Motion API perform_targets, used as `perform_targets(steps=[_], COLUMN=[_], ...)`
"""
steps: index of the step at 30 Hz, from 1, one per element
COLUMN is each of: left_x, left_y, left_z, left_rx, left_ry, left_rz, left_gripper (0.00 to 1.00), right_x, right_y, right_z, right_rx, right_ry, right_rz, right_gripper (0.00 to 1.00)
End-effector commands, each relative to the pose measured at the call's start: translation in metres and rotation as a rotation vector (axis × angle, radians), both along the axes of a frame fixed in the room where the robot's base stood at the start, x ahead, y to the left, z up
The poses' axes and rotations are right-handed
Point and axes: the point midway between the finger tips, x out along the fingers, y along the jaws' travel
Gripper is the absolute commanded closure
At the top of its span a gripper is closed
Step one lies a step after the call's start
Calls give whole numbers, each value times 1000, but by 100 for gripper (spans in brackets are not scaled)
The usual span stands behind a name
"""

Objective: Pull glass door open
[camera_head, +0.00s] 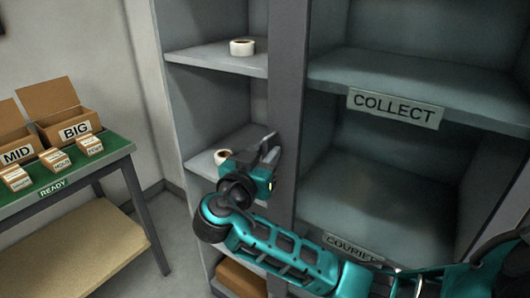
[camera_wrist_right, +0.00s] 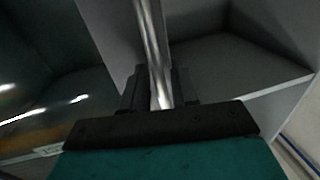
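The glass door is hard to make out. Glossy streaks in the right wrist view (camera_wrist_right: 40,112) look like reflections on its pane. A shiny upright metal bar, the door handle (camera_wrist_right: 151,40), runs down between the fingers of my right gripper (camera_wrist_right: 160,92). The fingers lie close on both sides of the bar and seem shut on it. In the head view my right gripper (camera_head: 270,149) is at the grey upright post (camera_head: 287,90) between the two shelf bays; the handle cannot be made out there. My left gripper is not in view.
The left bay holds white rolls (camera_head: 242,47) and a brown box (camera_head: 241,280) low down. A green-topped table (camera_head: 98,163) with cardboard boxes (camera_head: 75,115) stands at left, with some floor between.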

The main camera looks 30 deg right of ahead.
Motion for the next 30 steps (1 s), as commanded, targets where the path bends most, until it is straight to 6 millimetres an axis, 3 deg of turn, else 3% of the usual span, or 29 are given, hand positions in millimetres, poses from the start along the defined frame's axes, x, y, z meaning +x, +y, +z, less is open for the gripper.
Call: perform_targets(steps=[8,18,30], left_x=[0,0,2], left_y=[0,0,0], left_z=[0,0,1], left_rx=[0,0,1], left_ry=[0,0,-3], left_rz=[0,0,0], left_gripper=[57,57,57], right_x=[1,1,1], right_y=[-2,-1,-1], right_z=[0,0,0], right_rx=[0,0,0], right_ry=[0,1,1], right_rz=[0,0,-1], right_gripper=[71,100,100])
